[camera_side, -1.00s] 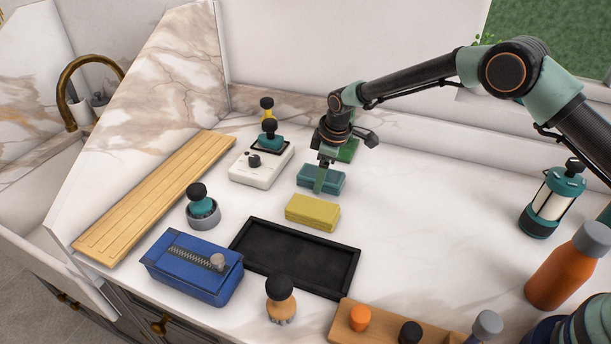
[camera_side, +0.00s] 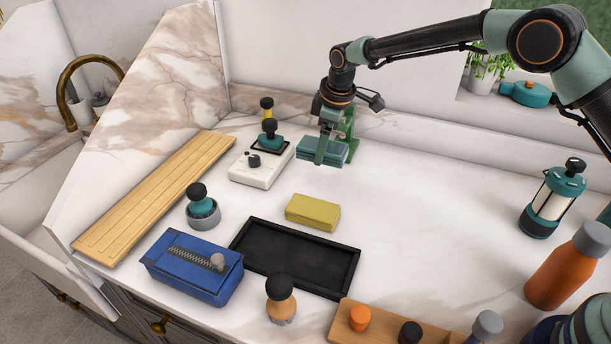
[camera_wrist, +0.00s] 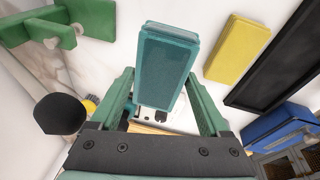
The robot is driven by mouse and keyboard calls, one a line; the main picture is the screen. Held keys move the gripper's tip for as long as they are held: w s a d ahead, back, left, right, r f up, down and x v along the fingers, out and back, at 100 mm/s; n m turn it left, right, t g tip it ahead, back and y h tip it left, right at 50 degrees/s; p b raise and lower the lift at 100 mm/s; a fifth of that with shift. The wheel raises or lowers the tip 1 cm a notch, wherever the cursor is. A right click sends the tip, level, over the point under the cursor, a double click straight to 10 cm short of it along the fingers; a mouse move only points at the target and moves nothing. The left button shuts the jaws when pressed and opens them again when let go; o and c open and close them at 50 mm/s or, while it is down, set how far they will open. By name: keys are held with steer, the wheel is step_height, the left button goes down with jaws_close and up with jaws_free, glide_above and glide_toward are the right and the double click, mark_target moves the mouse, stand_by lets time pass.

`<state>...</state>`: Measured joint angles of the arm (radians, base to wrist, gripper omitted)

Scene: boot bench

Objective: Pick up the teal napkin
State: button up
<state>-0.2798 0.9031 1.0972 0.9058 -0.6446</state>
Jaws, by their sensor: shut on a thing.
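The teal napkin (camera_side: 309,151) is a folded, flat block held above the white counter in the side view. My gripper (camera_side: 322,156) is shut on it, with a green finger across its near face. In the wrist view the napkin (camera_wrist: 165,65) sits between the two green fingers of my gripper (camera_wrist: 165,95). The napkin's underside is hidden.
A yellow folded cloth (camera_side: 313,212) lies in front, with a black tray (camera_side: 340,268) beyond it toward the camera. A white device (camera_side: 255,172) stands at left and a green stand (camera_side: 350,133) behind my gripper.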

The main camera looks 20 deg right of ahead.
steer(key=w+v, duration=0.2)
steer(key=v, duration=0.7)
steer(key=w+a+r+v, duration=0.1)
steer(key=v, duration=0.8)
steer(key=shift+w, duration=0.4)
steer(key=shift+r, duration=0.45)
steer(key=s+d+r+m, duration=0.1)
steer(key=s+d+m, duration=0.6)
steer(key=s+d, duration=1)
steer(key=w+a+f+n, duration=0.6)
steer(key=a+f, duration=0.3)
steer(key=a, duration=0.3)
steer(key=s+x, duration=0.1)
steer(key=x, duration=0.4)
steer(key=s+x, duration=0.1)
steer(key=x, duration=0.4)
steer(key=s+x, duration=0.1)
steer(key=x, duration=0.4)
steer(key=shift+d+f, duration=0.25)
steer(key=shift+f, duration=0.05)
steer(key=shift+s+x, duration=0.2)
steer(key=shift+x, duration=0.85)
steer(key=shift+s+x, duration=0.25)
steer(key=shift+x, duration=0.8)
steer(key=shift+d+f, duration=0.15)
